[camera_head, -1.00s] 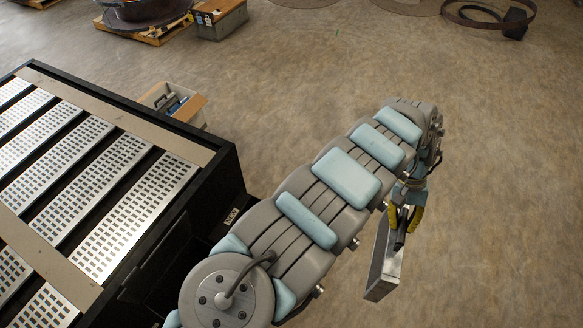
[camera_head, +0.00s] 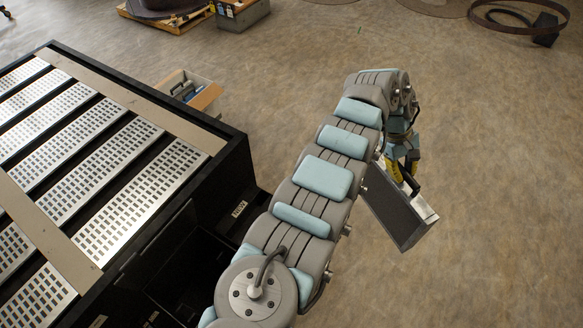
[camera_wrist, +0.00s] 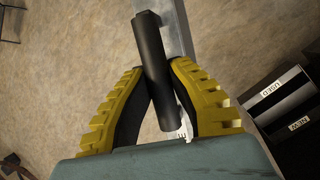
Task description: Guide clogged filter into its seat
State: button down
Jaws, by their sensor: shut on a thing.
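The filter (camera_head: 398,215) is a flat, dark grey panel with a silver edge. It hangs tilted over the floor, to the right of the black cabinet and apart from it. My gripper (camera_head: 404,172) is shut on its handle; part of the hold is behind my arm in the head view. In the wrist view, the yellow fingers of my gripper (camera_wrist: 158,82) close around a dark round handle (camera_wrist: 152,60), with the silver filter edge (camera_wrist: 178,35) behind it. The black cabinet (camera_head: 237,165) has a dark opening (camera_head: 188,262) in its side; I cannot tell whether this is the seat.
Perforated silver panels (camera_head: 155,183) cover the cabinet top. Bins labelled USED (camera_wrist: 270,92) and NEW (camera_wrist: 298,128) show at the right in the wrist view. An open box (camera_head: 203,97) stands behind the cabinet. The floor right of my arm is clear.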

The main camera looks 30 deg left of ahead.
jog(key=a+n+t, duration=0.1)
jog(key=a+n, duration=0.1)
jog(key=a, duration=0.1)
jog(key=w+a+f+n+b, duration=0.1)
jog(key=a+n, duration=0.1)
jog(key=a, duration=0.2)
jog(key=a+f+n+t+b, duration=0.1)
jog(key=a+n, duration=0.1)
jog(key=a, duration=0.1)
jog(key=shift+w+a+f+t+y, duration=0.15)
jog(key=shift+w+t+y, duration=0.15)
jog(key=shift+w, duration=0.1)
jog(key=s+a+f+n+y+b, duration=0.1)
jog(key=s+a+f+n+y, duration=0.1)
jog(key=s+a+n, duration=0.3)
jog(key=s+a+f+n+t+y+b, duration=0.1)
jog(key=s+a+n, duration=0.4)
jog(key=a, duration=0.8)
jog(key=s+a+f+n+t+y+b, duration=0.1)
jog(key=s+a+f+n+y+b, duration=0.2)
jog(key=s+a+f+n, duration=0.2)
jog(key=s+a+n, duration=0.1)
jog(key=a+n, duration=0.2)
jog(key=a, duration=0.2)
jog(key=shift+y, duration=0.3)
notch_tip(320, 180, down, 18)
jog(key=b, duration=0.4)
jog(key=shift+b, duration=0.3)
dwell(0.7)
jog(key=shift+f, duration=0.1)
